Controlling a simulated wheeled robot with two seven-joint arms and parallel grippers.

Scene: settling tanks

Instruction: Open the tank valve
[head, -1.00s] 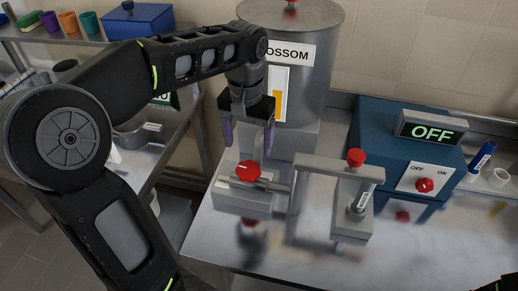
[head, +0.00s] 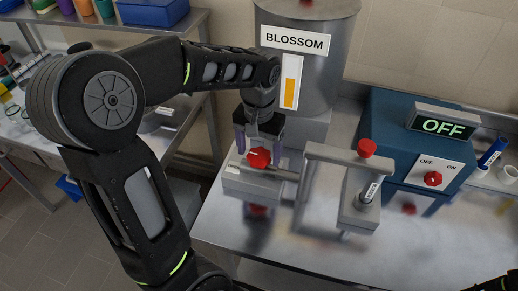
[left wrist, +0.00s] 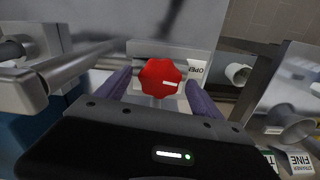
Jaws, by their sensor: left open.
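The tank valve has a red knob (head: 258,158) on a grey block (head: 250,186) in front of the steel tank (head: 330,70) labelled BLOSSOM. My left gripper (head: 259,146) is open, pointing down over the knob, with its purple fingers on either side. In the left wrist view the red knob (left wrist: 161,78) with a white mark lies between and just beyond the open fingertips (left wrist: 160,82), with gaps on both sides. A white label reading OPEN (left wrist: 196,72) is beside it. My right gripper is not clearly seen.
A pipe outlet with a red-topped post (head: 366,180) stands right of the valve. A blue box (head: 400,120) with an OFF display (head: 443,126) and red switch (head: 433,179) stands further right. The table front is clear.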

